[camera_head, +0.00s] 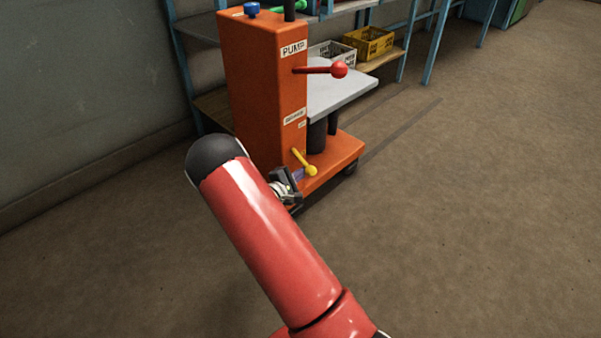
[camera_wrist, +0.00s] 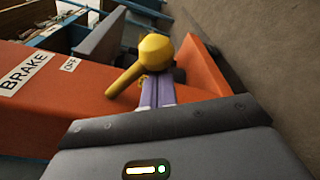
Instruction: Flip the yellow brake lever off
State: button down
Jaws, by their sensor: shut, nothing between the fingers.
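The yellow brake lever (camera_head: 304,163) is low on the front of the orange lift cart (camera_head: 262,85). In the head view it slants down to the right, its knob at the lower end. In the wrist view the lever (camera_wrist: 150,55) shows its round knob at the top and its shaft running down left to the orange panel. My gripper (camera_head: 300,175) is shut and empty, its fingertips right at the knob. In the wrist view the fingers of my gripper (camera_wrist: 157,88) overlap the knob's lower edge; I cannot tell whether they touch it.
A BRAKE label (camera_wrist: 24,73) and an OFF label (camera_wrist: 70,64) are on the panel beside the lever. A red-knobbed pump lever (camera_head: 338,69) sticks out higher up. The cart's grey platform (camera_head: 340,92) juts right. Shelving with crates (camera_head: 368,43) stands behind. The floor at right is clear.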

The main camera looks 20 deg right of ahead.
aim_at(306, 171)
jog(key=r+n+p, duration=0.1)
jog(key=s+r+n+p, duration=0.1)
jog(key=r+n+p, duration=0.1)
jog(key=s+r+n+g+p, duration=0.1)
jog(key=r+n+p, duration=0.1)
jog(key=shift+d+r, duration=0.1)
jog(key=shift+d, duration=0.3)
notch_tip(306, 171, up, 3)
jog(key=n+g+p, duration=0.1)
jog(key=n+p, duration=0.2)
jog(key=shift+n, duration=0.3)
jog(key=shift+w+a+r+p, duration=0.1)
jog(key=shift+r+p, duration=0.3)
jog(key=shift+p, duration=0.1)
jog(key=shift+w+r, duration=0.1)
jog(key=shift+r, duration=0.05)
